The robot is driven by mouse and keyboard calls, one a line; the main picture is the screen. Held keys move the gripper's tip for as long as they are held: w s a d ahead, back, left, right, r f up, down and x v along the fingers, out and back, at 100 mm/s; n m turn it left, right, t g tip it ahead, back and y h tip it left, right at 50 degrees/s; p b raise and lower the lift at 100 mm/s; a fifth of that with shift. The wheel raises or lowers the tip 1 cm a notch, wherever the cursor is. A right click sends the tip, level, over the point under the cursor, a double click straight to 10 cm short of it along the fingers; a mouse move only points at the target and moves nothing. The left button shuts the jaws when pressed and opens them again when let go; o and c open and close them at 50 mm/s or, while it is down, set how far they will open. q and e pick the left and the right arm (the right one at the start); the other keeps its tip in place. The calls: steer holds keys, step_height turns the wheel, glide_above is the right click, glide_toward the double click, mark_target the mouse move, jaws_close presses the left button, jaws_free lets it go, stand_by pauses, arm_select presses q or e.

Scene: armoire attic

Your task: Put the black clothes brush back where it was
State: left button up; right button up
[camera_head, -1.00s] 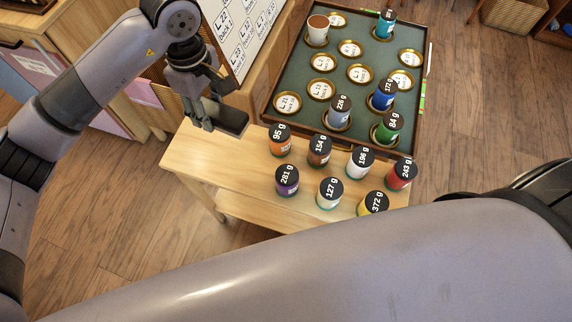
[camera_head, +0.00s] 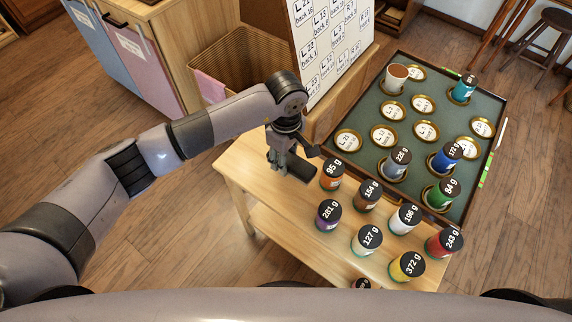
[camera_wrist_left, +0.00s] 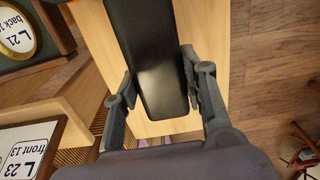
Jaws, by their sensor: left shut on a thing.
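My left gripper (camera_head: 283,160) is shut on the black clothes brush (camera_head: 299,170), with its fingers pointing down. The brush is over the back left part of the wooden table (camera_head: 250,183), just left of the orange can marked 95 g (camera_head: 331,176). I cannot tell whether it touches the tabletop. In the left wrist view the brush (camera_wrist_left: 152,60) lies lengthwise between the two fingers (camera_wrist_left: 158,88), with pale wood beyond it. My right gripper is not in view.
Several cans with black lids crowd the table's right part. Behind it, a green tray (camera_head: 398,88) holds cans and round labelled slots. A white label board (camera_head: 325,45) stands behind the gripper, near a wicker basket (camera_head: 215,55). The table's left end is clear.

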arm_select(q)
steer(key=shift+f, duration=2.55)
steer(key=o, duration=1.2)
